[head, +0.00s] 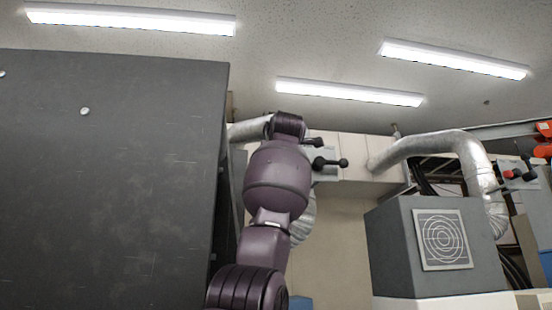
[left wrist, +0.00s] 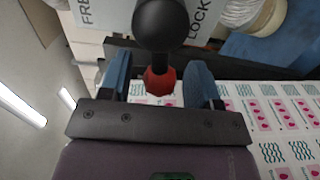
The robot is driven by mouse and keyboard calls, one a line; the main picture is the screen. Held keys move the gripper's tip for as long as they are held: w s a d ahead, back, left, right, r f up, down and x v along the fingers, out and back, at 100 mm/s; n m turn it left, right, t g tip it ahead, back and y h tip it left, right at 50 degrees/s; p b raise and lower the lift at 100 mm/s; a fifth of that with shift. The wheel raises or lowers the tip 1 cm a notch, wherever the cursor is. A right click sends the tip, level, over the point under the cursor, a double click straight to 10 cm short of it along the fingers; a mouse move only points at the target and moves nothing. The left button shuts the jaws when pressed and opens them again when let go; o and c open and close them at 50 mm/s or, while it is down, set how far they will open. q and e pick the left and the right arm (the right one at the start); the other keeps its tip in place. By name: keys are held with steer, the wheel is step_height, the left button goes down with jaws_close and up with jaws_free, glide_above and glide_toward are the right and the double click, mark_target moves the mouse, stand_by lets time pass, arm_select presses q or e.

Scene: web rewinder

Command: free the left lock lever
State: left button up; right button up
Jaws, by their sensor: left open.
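The left lock lever (left wrist: 162,25) shows in the left wrist view as a black ball-ended handle with a red part below it. It stands before a pale plate (left wrist: 98,14) lettered FREE on the left and LOCK on the right. My left gripper (left wrist: 157,68) is open. Its two blue fingers lie either side of the red part, with gaps visible on both sides. In the head view, black ball-ended lever parts (head: 342,162) show just right of my left arm, which hides the gripper there. My right gripper is not in view.
A large dark panel (head: 110,180) fills the left of the head view. A grey cabinet (head: 395,245) stands at right, with another red-and-black lever (head: 508,174) beyond it. Silver ducts (head: 430,148) run behind. Printed web (left wrist: 285,125) lies at right in the wrist view.

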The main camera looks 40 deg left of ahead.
arm_select(q)
steer(key=c, duration=0.9)
steer(key=shift+r, duration=0.15)
steer(key=r+m, duration=0.1)
steer(key=m, duration=0.2)
steer(key=shift+r, duration=0.1)
steer(key=m, duration=0.1)
steer(key=r+m, duration=0.1)
steer(key=m, duration=0.2)
steer(key=shift+w+d+r, duration=0.15)
steer(key=shift+w+r, duration=0.05)
steer(key=shift+r, duration=0.2)
steer(key=m, duration=0.1)
steer(key=r+m, duration=0.1)
steer(key=m, duration=0.1)
steer(key=w+m, duration=0.1)
steer(key=shift+d+r+m, duration=0.2)
steer(key=shift+d+m, duration=0.1)
steer(key=shift+w+d+r+m, duration=0.15)
steer(key=shift+m, duration=0.45)
steer(key=shift+w+d+r+m, duration=0.1)
steer(key=shift+w+r+m, duration=0.05)
steer(key=shift+m, duration=0.45)
